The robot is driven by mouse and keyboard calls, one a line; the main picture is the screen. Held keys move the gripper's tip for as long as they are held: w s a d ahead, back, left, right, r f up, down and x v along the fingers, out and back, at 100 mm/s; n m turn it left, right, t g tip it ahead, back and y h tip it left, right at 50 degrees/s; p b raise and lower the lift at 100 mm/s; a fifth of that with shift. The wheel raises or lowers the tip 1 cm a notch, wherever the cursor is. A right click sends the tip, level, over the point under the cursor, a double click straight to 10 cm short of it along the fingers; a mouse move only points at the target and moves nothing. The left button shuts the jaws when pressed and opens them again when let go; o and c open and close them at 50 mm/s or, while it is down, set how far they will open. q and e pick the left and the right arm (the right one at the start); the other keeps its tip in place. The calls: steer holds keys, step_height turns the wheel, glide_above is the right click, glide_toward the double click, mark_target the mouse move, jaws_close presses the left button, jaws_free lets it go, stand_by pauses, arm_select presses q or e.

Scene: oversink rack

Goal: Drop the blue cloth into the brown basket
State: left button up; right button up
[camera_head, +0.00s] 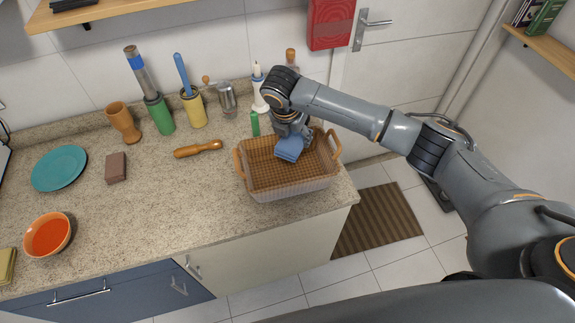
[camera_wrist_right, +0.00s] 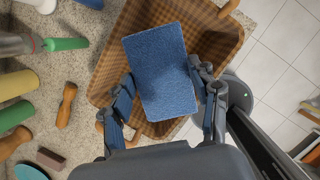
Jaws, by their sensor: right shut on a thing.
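The blue cloth (camera_head: 289,148) is a small folded block held by my right gripper (camera_head: 291,133). In the right wrist view the cloth (camera_wrist_right: 160,72) sits between the two fingers of my right gripper (camera_wrist_right: 168,98), which is shut on it. The brown basket (camera_head: 248,187) is a checked-lined basket with two tan handles at the right end of the counter. The cloth is over the basket opening; I cannot tell if it touches the lining. The basket (camera_wrist_right: 112,62) also lies behind the cloth in the right wrist view. My left gripper is not in view.
A candle holder (camera_head: 259,92) and a grinder (camera_head: 226,98) are behind. The counter's front right edge is close to the basket. The counter front middle is clear.

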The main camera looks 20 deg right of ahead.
steer(key=shift+f, duration=0.95)
steer(key=o, duration=1.2)
steer(key=v, duration=1.2)
